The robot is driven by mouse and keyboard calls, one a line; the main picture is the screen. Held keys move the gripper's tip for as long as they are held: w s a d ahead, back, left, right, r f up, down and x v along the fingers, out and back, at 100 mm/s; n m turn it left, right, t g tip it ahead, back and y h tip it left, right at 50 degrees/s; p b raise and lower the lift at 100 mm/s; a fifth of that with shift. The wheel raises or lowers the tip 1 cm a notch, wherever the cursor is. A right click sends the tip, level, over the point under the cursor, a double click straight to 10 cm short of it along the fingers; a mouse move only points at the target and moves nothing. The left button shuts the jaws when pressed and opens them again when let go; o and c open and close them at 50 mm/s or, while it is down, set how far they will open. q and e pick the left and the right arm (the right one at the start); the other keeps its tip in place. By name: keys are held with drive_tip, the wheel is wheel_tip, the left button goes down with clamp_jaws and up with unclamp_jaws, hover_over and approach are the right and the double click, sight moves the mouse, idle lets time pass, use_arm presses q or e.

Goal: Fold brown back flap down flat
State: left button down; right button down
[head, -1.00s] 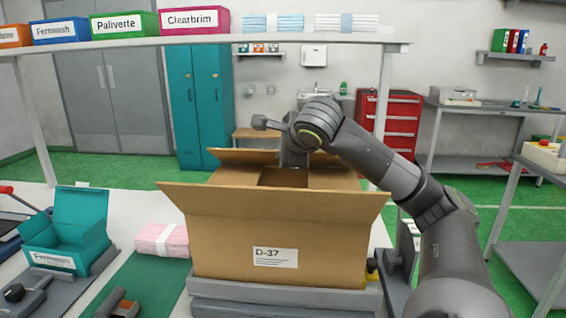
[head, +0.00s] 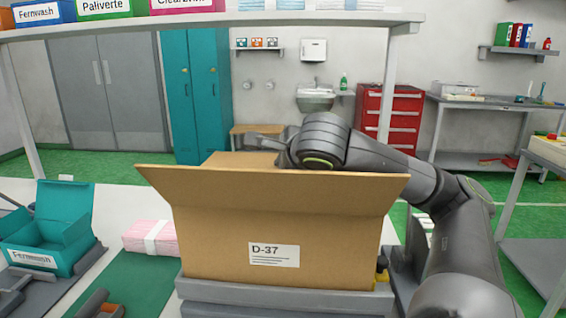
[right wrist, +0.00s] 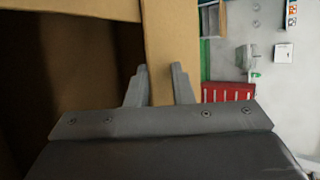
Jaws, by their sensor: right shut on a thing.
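The brown carton (head: 220,240), labelled D-37, stands upright on a grey platform. Its front flap (head: 270,188) leans outward toward me and hides most of the top. A strip of the brown back flap (head: 243,162) shows above it at the left. My left gripper is out of view.
A teal Fernwash box (head: 45,235) stands open at the left. A pink banded stack (head: 150,237) lies beside the green mat (head: 130,282), left of the carton. A shelf (head: 210,28) with coloured boxes spans above the bench.

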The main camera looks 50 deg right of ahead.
drive_tip(key=shift+f, duration=0.2)
